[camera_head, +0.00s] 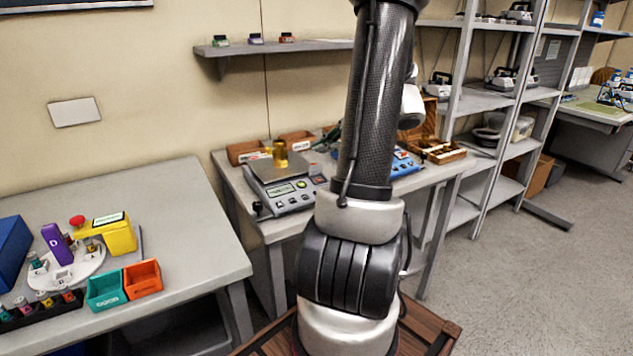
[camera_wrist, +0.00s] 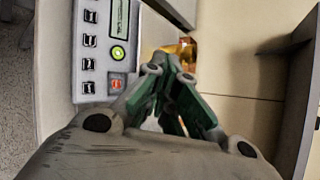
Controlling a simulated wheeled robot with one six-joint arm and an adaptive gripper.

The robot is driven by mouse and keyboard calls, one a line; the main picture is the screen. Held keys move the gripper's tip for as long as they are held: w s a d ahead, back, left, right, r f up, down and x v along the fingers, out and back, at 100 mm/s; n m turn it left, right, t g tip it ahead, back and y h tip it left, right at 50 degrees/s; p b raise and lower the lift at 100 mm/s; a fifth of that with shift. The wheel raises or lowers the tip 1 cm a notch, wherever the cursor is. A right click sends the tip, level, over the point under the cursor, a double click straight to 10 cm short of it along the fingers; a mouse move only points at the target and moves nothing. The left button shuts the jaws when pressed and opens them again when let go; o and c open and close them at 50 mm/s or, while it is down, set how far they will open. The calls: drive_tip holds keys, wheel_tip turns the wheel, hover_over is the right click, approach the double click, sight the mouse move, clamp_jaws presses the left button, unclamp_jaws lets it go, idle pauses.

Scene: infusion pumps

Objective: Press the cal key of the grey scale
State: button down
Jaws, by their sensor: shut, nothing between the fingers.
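I cannot read which key is cal. My gripper (camera_wrist: 170,68) is shut and empty.
A blue scale (camera_head: 404,164) is partly hidden behind my arm. Wooden boxes (camera_head: 246,151) line the bench's back, below a wall shelf (camera_head: 275,47). The left table (camera_head: 190,240) holds a yellow device, a purple block and small bins. Metal shelving (camera_head: 490,100) stands to the right.

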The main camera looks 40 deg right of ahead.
drive_tip(key=shift+w+d+f, duration=0.1)
drive_tip(key=shift+w+f, duration=0.25)
drive_tip(key=shift+f, duration=1.1)
drive_tip(key=shift+w+d+f, duration=0.15)
drive_tip(key=shift+w+f, duration=0.25)
drive_tip(key=shift+f, duration=1)
drive_tip(key=shift+w+d+f, duration=0.1)
drive_tip(key=shift+w+f, duration=0.25)
drive_tip(key=shift+f, duration=1.1)
drive_tip(key=shift+w+f, duration=0.15)
drive_tip(key=shift+f, duration=0.2)
drive_tip(key=shift+f, duration=0.3)
drive_tip(key=shift+r, duration=0.7)
drive_tip(key=shift+s+a+r, duration=0.1)
drive_tip(key=shift+s+r, duration=0.15)
drive_tip(key=shift+r, duration=0.55)
drive_tip(key=shift+s+a+r, duration=0.1)
drive_tip(key=shift+s+r, duration=0.2)
drive_tip(key=shift+r, duration=0.55)
drive_tip(key=shift+s+r, duration=0.25)
drive_tip(key=shift+r, duration=0.55)
